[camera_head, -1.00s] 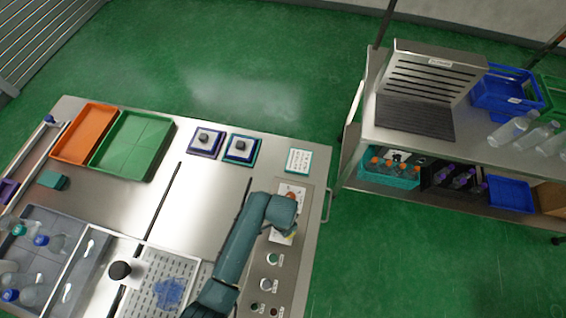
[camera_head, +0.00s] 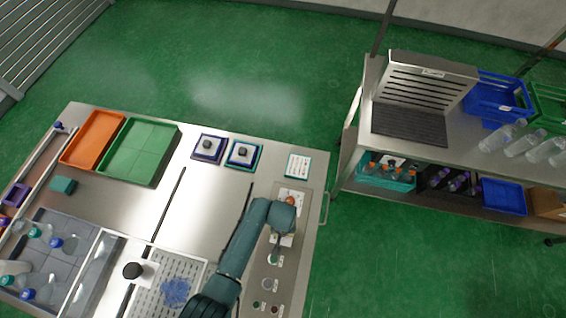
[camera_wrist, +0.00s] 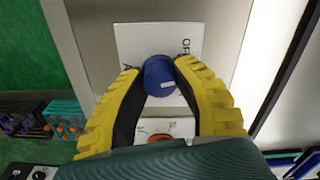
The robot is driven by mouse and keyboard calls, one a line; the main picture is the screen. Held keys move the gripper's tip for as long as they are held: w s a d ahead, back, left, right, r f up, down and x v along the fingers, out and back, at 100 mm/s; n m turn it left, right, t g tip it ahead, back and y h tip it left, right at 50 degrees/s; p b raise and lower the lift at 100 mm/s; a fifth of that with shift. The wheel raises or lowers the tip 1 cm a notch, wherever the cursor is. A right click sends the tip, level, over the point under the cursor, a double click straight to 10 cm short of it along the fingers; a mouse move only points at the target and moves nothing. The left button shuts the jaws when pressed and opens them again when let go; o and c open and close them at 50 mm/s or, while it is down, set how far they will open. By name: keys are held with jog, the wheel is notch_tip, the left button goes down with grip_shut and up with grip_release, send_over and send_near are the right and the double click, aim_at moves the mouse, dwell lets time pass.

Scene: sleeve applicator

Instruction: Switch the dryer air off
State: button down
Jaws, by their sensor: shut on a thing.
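A blue round knob (camera_wrist: 158,76) with a small white mark sits on a white label plate (camera_wrist: 133,45) in the wrist view. The lettering on the plate is only partly readable. My gripper (camera_wrist: 157,72) has its two yellow ridged fingers closed around the knob, one on each side. In the head view my gripper (camera_head: 279,236) is over the control panel (camera_head: 256,272) at the table's right side, and my arm hides the blue knob there.
A steel shelf cart (camera_head: 345,165) is to the right.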

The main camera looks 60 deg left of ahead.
jog(key=n+p, duration=0.1)
jog(key=n, duration=0.4)
jog(key=shift+n, duration=0.4)
dwell(0.4)
jog(key=c, duration=0.7)
grip_release()
jog(key=shift+c, duration=0.2)
notch_tip(320, 180, up, 12)
